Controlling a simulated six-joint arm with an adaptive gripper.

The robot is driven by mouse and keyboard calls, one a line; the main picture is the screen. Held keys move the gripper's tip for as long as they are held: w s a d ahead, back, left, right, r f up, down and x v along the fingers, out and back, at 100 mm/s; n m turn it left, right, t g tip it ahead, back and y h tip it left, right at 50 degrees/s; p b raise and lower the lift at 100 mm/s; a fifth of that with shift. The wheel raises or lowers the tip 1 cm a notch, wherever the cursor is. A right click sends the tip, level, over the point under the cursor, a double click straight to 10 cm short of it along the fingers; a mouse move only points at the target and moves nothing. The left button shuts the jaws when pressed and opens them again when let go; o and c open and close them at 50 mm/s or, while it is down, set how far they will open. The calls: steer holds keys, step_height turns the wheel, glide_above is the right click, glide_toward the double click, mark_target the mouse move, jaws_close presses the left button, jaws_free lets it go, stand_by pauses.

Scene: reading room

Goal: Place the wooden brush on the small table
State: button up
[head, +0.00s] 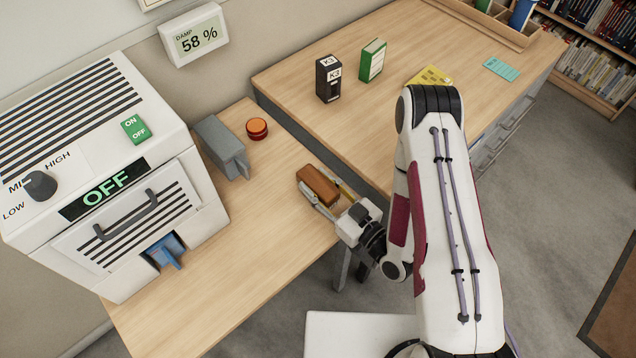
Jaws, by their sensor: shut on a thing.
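The small table (262,200) is the narrow wooden one at left, with bare top around the brush's left side.
A white OFF-marked machine (110,190) fills the small table's left side. A grey box-like device (222,147) and an orange-red button (257,128) stand at its back. The larger desk (310,60) adjoins, bearing a black box (328,79), green book (372,60) and yellow card (429,77).

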stand_by(0.3)
steer(key=o, duration=1.2)
steer(key=shift+f, duration=0.1)
steer(key=shift+v, duration=5.95)
steer(key=shift+r, duration=0.2)
